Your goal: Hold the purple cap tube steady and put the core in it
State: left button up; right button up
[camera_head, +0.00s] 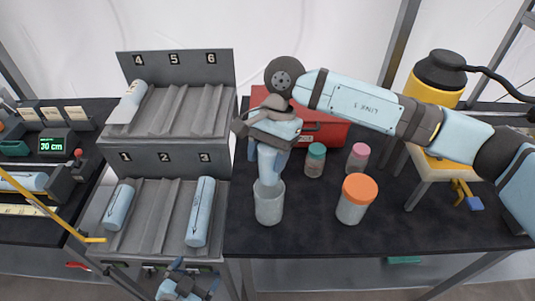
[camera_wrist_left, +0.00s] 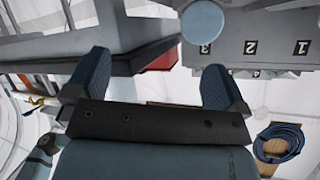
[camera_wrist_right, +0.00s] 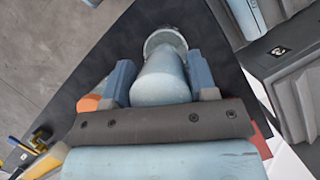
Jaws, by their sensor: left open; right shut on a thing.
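My right gripper (camera_head: 268,148) is shut on a light blue core (camera_head: 268,167), which points down over an open grey tube (camera_head: 268,204) standing on the black table. In the right wrist view the core (camera_wrist_right: 161,78) sits between the fingers, its far end at the mouth of the grey tube (camera_wrist_right: 165,37). How deep it reaches I cannot tell. I see no purple cap. My left gripper (camera_head: 183,284) is low at the bottom edge, in front of the rack. In the left wrist view its fingers (camera_wrist_left: 156,85) are apart and empty.
Jars with teal (camera_head: 316,151), pink (camera_head: 359,150) and orange (camera_head: 359,188) lids stand right of the tube. A red box (camera_head: 326,131) is behind. The numbered rack (camera_head: 169,162) at left holds cores in slots 1, 3 and 4. The table's front right is clear.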

pick_arm(q)
jog(key=w+d+r+m+t+h, duration=0.25)
jog(key=w+d+r+m, duration=0.25)
jog(key=r+m, duration=0.55)
notch_tip(320, 180, up, 4)
jog(key=m+g+h, duration=0.1)
jog(key=m+h, duration=0.5)
jog(key=m, duration=2.2)
send_over(259, 214)
jog(key=v, duration=0.4)
notch_tip(259, 214, down, 2)
jog(key=shift+f, duration=0.1)
jog(key=shift+d+f+n+g+h, duration=0.25)
jog(key=shift+f, duration=0.2)
jog(key=shift+a+f, duration=0.2)
jog(key=shift+f, duration=0.65)
jog(key=shift+w+d+f, duration=0.1)
jog(key=shift+d+f, duration=0.05)
jog(key=shift+f, duration=1.3)
jog(key=shift+x, duration=3.6)
